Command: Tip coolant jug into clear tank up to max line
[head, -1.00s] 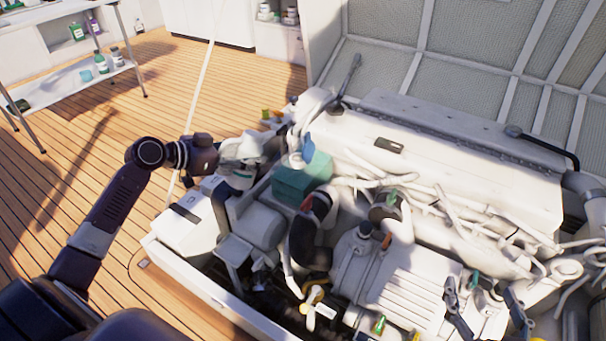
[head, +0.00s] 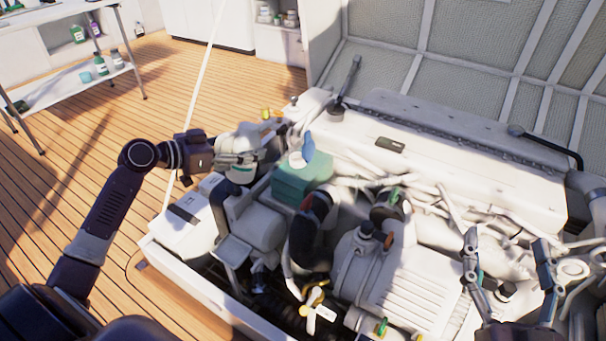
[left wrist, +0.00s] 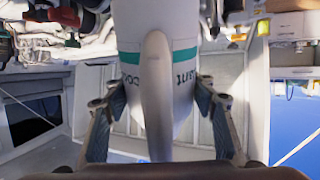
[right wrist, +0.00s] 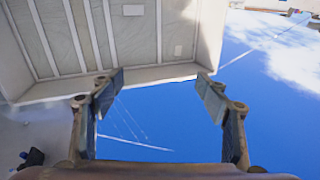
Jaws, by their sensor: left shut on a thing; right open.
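The coolant jug (head: 238,146) is white with a teal band. My left gripper (head: 226,158) is shut on it, left of the teal box-shaped tank (head: 303,181). The tank has a pale round part and a blue piece on top. In the left wrist view, the jug (left wrist: 182,55) fills the middle between the fingers of my left gripper (left wrist: 155,105), with part of its lettering showing. No max line or liquid level can be made out. My right gripper (head: 508,246) is open and empty above the engine's right side; the right wrist view shows its fingers (right wrist: 158,88) apart.
The white engine (head: 410,285) with hoses and pipes fills the bay around the tank. The raised hatch lid (head: 470,70) stands behind. A yellow-handled part (head: 318,311) lies at the front. A shelf with bottles (head: 85,75) stands far left on open wooden floor.

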